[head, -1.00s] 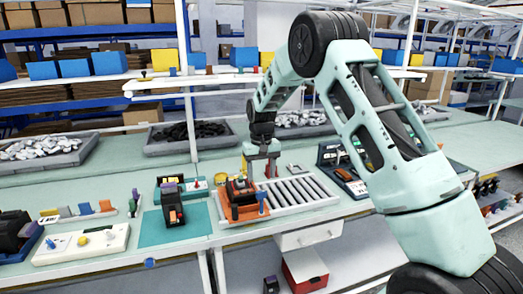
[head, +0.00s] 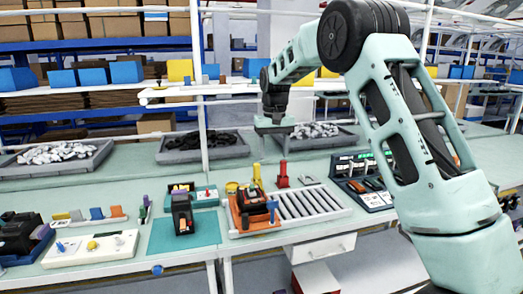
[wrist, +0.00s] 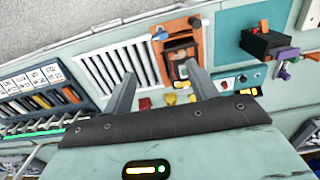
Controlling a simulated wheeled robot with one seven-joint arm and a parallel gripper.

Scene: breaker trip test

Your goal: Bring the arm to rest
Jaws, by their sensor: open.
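My arm (head: 425,140) reaches over the bench from the right. My gripper (wrist: 160,75) is open, with nothing between its two grey fingers in the wrist view. In the head view it hangs in the air above the back of the bench, clear of everything below. A dark breaker sits in an orange fixture (head: 240,230) on the bench; the fixture also shows beyond the fingers in the wrist view (wrist: 163,48). A second dark breaker (head: 182,213) stands on a teal mat (head: 160,238) to the left.
A white roller rack (head: 312,204) lies right of the fixture, with a red stand (head: 283,177) behind it. A panel with displays (head: 362,180) is farther right. Grey bins (head: 203,152) line the back. A thin upright post (head: 203,120) stands left of my gripper.

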